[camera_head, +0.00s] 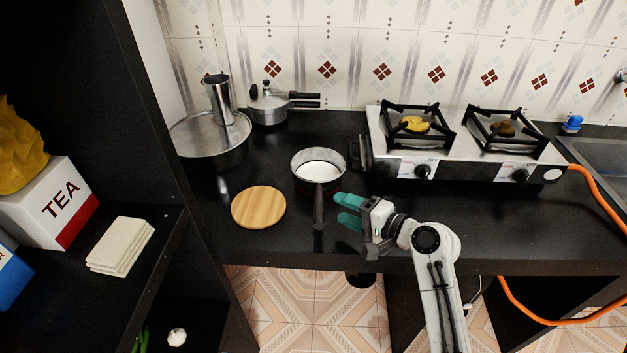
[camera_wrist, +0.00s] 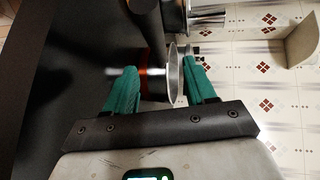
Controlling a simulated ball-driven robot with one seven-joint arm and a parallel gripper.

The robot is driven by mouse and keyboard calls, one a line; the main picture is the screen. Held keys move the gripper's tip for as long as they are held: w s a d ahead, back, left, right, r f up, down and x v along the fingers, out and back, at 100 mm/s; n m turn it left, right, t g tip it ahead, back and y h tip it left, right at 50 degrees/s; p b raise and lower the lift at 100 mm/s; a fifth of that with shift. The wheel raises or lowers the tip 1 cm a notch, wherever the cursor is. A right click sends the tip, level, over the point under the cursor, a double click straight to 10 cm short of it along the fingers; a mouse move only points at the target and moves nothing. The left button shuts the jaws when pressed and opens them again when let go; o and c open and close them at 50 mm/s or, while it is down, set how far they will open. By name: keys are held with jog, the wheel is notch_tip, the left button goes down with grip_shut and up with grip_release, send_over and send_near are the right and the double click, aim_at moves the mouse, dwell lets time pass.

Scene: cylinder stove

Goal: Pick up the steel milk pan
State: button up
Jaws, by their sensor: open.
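The steel milk pan (camera_head: 296,171) stands upright on the black counter, with white inside it. Its dark handle (camera_head: 318,208) points toward the counter's front edge. My gripper (camera_head: 341,208) is open and empty, just right of the handle, its two green fingers pointing left toward it. In the wrist view, a metal pan rim (camera_wrist: 173,75) shows beyond and between the green fingers of my gripper (camera_wrist: 160,65). The left finger hides part of what lies behind it. I see no contact between fingers and handle.
A round wooden board (camera_head: 258,207) lies left of the pan. The two-burner stove (camera_head: 465,158) is at the right. A dark shelf unit (camera_head: 150,130) borders the left.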

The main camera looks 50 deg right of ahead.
aim_at(320, 200)
jog(key=x, duration=0.5)
jog(key=p+x, duration=0.1)
jog(key=x, duration=0.2)
jog(key=shift+a+f, duration=0.1)
jog(key=shift+a, duration=0.2)
jog(key=shift+c, duration=0.3)
grip_shut()
dwell(0.4)
